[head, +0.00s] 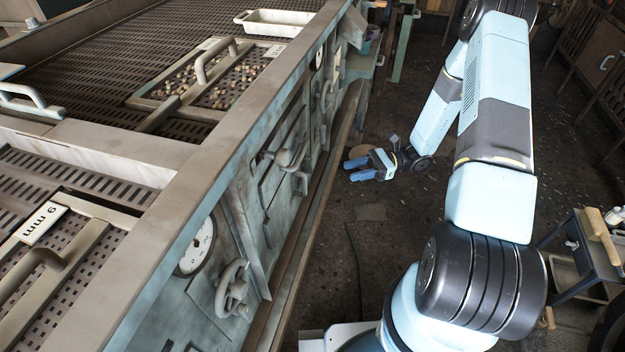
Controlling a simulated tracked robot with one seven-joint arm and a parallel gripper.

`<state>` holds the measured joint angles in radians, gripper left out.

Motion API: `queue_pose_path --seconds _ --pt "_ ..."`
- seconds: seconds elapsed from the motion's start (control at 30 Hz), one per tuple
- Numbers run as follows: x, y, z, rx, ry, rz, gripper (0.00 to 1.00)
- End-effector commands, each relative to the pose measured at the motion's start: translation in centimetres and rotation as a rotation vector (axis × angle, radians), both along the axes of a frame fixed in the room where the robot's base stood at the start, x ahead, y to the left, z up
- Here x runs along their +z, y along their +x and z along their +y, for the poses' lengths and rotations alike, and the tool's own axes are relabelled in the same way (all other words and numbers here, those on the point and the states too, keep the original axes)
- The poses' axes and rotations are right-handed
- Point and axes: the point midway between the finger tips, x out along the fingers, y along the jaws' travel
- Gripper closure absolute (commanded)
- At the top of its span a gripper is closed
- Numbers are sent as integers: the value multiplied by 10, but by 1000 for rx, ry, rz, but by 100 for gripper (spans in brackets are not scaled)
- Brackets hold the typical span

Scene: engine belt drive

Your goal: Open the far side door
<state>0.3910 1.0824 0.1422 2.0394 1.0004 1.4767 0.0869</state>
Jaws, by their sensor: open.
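A grey-green side door (272,188) with a lever handle (289,157) is set in the machine's long side wall and looks shut. Farther along the same wall are a round handwheel (326,100) and more panelling, seen at a steep angle. I cannot tell whether a separate door is there. My gripper (357,168) is open and empty, its blue fingers pointing left toward the wall. It is in front of the machine side, to the right of the lever handle and apart from it.
A nearer handwheel (232,289) and a gauge (196,246) project from the wall. A ledge (312,215) runs along its foot. Slotted trays and a white tub (276,22) are on top. A small cart (590,255) stands at right. The floor between is mostly clear.

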Motion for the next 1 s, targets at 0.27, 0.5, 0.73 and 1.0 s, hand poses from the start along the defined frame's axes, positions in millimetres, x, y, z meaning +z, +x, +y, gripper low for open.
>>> queue_pose_path --seconds 0.27,0.5,0.73,1.0 --pt "0 -7 28 2 3 4 58" --pt "0 -17 69 2 1 2 58" --pt "0 -26 106 1 0 2 58" --pt "0 -32 130 0 1 1 58"
